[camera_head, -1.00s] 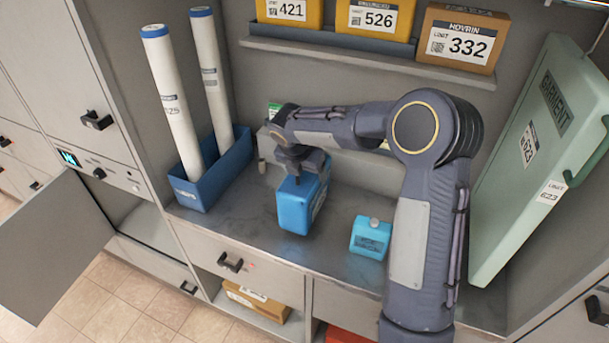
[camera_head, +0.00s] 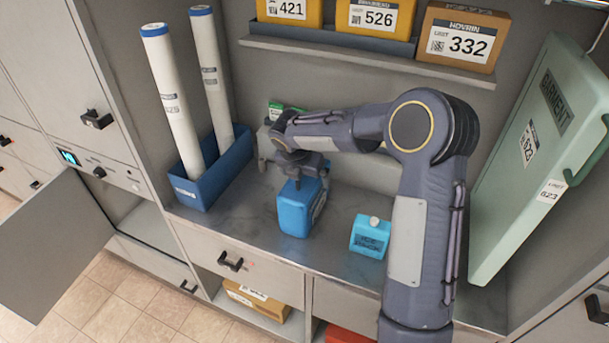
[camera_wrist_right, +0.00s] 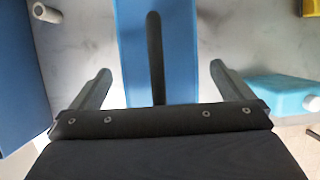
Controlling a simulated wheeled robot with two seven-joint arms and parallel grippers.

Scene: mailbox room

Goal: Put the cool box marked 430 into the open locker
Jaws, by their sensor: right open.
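The blue cool box (camera_head: 294,216) stands upright on the grey counter, and its number cannot be read. In the right wrist view the blue box (camera_wrist_right: 185,65) shows from above, with a black handle bar along its top. My right gripper (camera_head: 298,177) is over the box, pointing down. In the wrist view its two open fingers (camera_wrist_right: 160,72) are on either side of the box, with gaps showing. The open locker (camera_head: 146,226) is at the lower left, its grey door (camera_head: 45,250) swung out to the left. My left gripper is not in view.
A blue tray (camera_head: 190,190) with two white tubes stands left of the box. A small cyan ice pack (camera_head: 370,237) is to its right. A large green case (camera_head: 530,170) leans at the right. Yellow and brown parcels (camera_head: 460,38) sit on the shelf above.

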